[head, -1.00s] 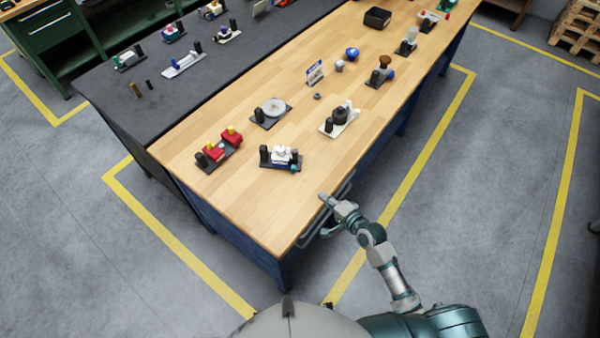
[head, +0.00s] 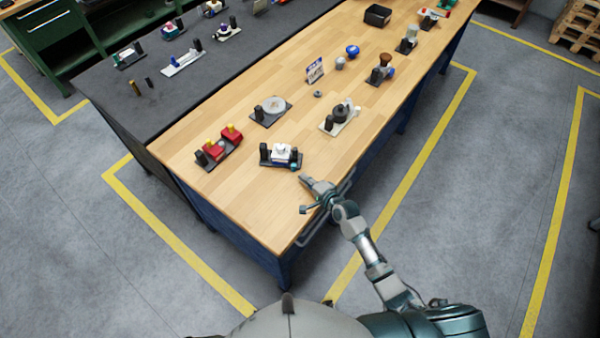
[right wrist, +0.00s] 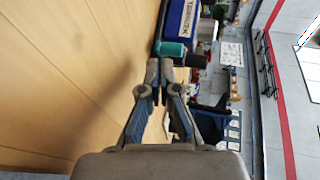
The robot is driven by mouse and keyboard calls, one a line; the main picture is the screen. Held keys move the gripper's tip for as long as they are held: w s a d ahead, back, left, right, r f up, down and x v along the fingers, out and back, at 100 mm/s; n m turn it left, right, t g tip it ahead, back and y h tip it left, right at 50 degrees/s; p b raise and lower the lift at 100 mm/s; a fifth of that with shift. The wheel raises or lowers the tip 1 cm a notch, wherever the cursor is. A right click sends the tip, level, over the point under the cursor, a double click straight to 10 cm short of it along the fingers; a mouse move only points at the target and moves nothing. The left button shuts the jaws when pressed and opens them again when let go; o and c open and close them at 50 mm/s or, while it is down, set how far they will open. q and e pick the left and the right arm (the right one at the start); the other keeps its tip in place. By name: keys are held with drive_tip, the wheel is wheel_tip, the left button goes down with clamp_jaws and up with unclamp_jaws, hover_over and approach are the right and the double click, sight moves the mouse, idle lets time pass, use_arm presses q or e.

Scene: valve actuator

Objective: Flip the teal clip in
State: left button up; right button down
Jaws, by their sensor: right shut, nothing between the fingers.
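The teal clip (right wrist: 172,49) shows in the right wrist view, just beyond my fingertips, at the corner of a blue and white device (right wrist: 185,22) with printed lettering. In the head view the teal clip (head: 295,166) is a tiny spot on the near right end of this device (head: 281,153). My right gripper (head: 304,182) is over the table edge, close to the device on its near right side. In the right wrist view my right gripper (right wrist: 160,68) is shut and empty, its tips pointing at the clip. I cannot tell whether they touch it. My left gripper is not in view.
A red device (head: 218,148) stands left of the blue and white one. A device with a black knob (head: 340,115) and one with a round disc (head: 271,108) stand behind it. The near wooden tabletop (head: 255,205) is clear.

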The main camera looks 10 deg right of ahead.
sight(295, 168)
drive_tip(key=shift+w+a, duration=0.4)
drive_tip(key=shift+w, duration=0.35)
drive_tip(key=shift+w+a, duration=0.4)
drive_tip(key=shift+w, duration=0.3)
drive_tip(key=shift+w+d+b, duration=0.3)
drive_tip(key=shift+w+b, duration=0.05)
drive_tip(key=shift+w, duration=0.6)
drive_tip(key=shift+s, duration=0.1)
